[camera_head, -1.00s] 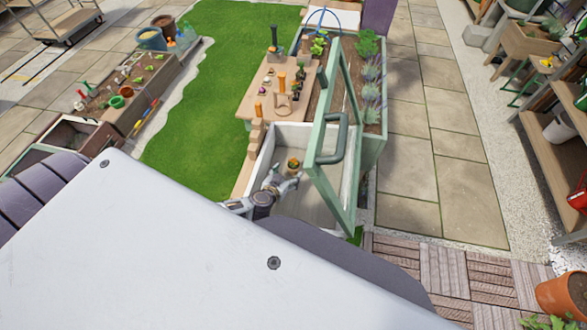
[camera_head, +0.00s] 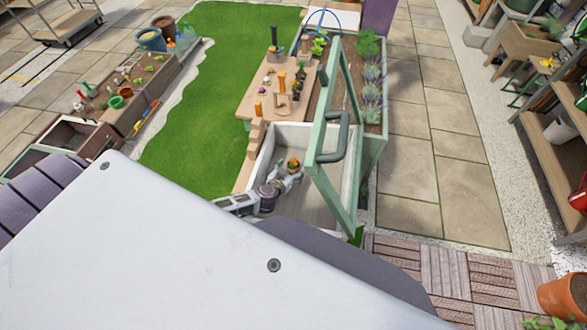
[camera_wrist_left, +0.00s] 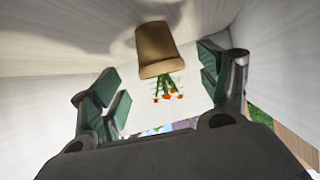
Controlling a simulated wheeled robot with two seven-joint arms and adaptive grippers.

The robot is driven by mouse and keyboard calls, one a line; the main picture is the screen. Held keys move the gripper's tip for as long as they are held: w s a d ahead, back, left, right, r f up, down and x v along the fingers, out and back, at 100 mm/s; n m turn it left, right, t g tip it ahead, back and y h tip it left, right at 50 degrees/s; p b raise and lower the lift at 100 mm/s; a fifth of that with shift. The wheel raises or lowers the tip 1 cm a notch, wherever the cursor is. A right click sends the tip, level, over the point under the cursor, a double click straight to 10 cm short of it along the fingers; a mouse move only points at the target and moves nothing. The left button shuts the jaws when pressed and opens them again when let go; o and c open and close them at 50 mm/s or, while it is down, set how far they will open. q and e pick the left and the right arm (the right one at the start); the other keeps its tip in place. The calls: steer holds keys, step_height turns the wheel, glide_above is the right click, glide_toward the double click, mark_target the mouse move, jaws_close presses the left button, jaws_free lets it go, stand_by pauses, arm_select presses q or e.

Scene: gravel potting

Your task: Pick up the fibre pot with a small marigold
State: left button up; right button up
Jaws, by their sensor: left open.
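The fibre pot (camera_wrist_left: 155,47) is tan-brown and holds a small marigold with green stems and orange blooms; it looks upside down in the left wrist view. In the head view its orange top (camera_head: 294,162) shows inside the pale wooden box (camera_head: 262,165), and the gripper partly hides the pot. My left gripper (camera_head: 288,177) reaches into the box from the left and is close to the pot. In the left wrist view its open fingers (camera_wrist_left: 165,88) are spread, with the pot ahead of the gap between them. My right gripper is out of view.
A green-framed lid (camera_head: 347,160) with a handle stands raised along the box's right side, close to the gripper. The box's pale walls surround the pot. A wooden work board (camera_head: 262,100) with small tools and pots lies behind. Lavender grows in the planter (camera_head: 384,143).

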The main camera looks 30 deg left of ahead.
mark_target(293, 164)
arm_select(q)
steer(key=shift+b+x, duration=0.45)
steer(key=shift+x, duration=1.5)
steer(key=shift+a, duration=0.1)
steer(key=shift+c, duration=0.2)
steer(key=c, duration=1.1)
steer(key=shift+r, duration=0.2)
steer(key=shift+r+p, duration=0.5)
steer(key=shift+r, duration=0.3)
steer(key=shift+r+p, duration=1.45)
steer(key=shift+r, duration=2.6)
